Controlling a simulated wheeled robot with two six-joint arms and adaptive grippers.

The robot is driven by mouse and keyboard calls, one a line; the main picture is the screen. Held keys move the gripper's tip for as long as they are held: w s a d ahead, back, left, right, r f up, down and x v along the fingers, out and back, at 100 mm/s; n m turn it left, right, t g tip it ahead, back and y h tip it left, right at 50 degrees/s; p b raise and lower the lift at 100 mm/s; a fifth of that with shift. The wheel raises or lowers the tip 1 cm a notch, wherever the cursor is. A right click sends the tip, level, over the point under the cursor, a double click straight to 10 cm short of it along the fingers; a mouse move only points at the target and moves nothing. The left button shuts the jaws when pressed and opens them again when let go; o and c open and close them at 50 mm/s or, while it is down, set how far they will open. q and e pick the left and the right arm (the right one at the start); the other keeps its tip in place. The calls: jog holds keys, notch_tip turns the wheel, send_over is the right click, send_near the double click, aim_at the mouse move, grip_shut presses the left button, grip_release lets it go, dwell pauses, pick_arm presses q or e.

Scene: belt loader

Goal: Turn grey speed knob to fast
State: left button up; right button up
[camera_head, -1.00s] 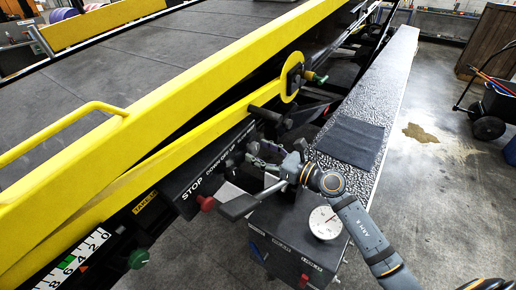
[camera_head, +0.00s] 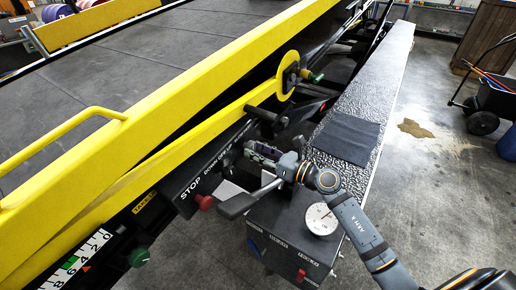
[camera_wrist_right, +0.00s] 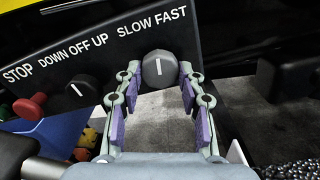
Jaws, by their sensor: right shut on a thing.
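The grey speed knob (camera_wrist_right: 158,69) is on the black control panel under the words SLOW and FAST in the right wrist view. Its white mark stands nearly upright in that view, between the two words. My right gripper (camera_wrist_right: 160,80) has its purple-padded fingers on either side of the knob and is shut on it. In the head view my right gripper (camera_head: 263,153) reaches the panel from the right. The knob is hard to make out there behind the fingers. My left gripper is in neither view.
A dark knob (camera_wrist_right: 82,91) under DOWN OFF UP and a red stop button (camera_wrist_right: 30,108) sit left of the grey knob. A box with a round gauge (camera_head: 320,218) stands below my right arm. The yellow belt rail (camera_head: 190,82) runs behind the panel.

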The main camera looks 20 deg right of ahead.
jog(key=m+p, duration=0.2)
jog(key=m, duration=0.1)
jog(key=m+p, duration=0.1)
jog(key=shift+r+m+p, duration=0.25)
jog(key=shift+m+p, duration=0.05)
jog(key=shift+p, duration=0.1)
jog(key=m+p, duration=0.4)
jog(key=shift+m, duration=0.3)
jog(key=m+p, duration=0.3)
jog(key=m, duration=0.1)
jog(key=shift+p, duration=0.4)
jog(key=shift+f+m+p, duration=0.25)
jog(key=shift+m+p, duration=0.75)
jog(key=shift+m, duration=0.4)
jog(key=o, duration=1.2)
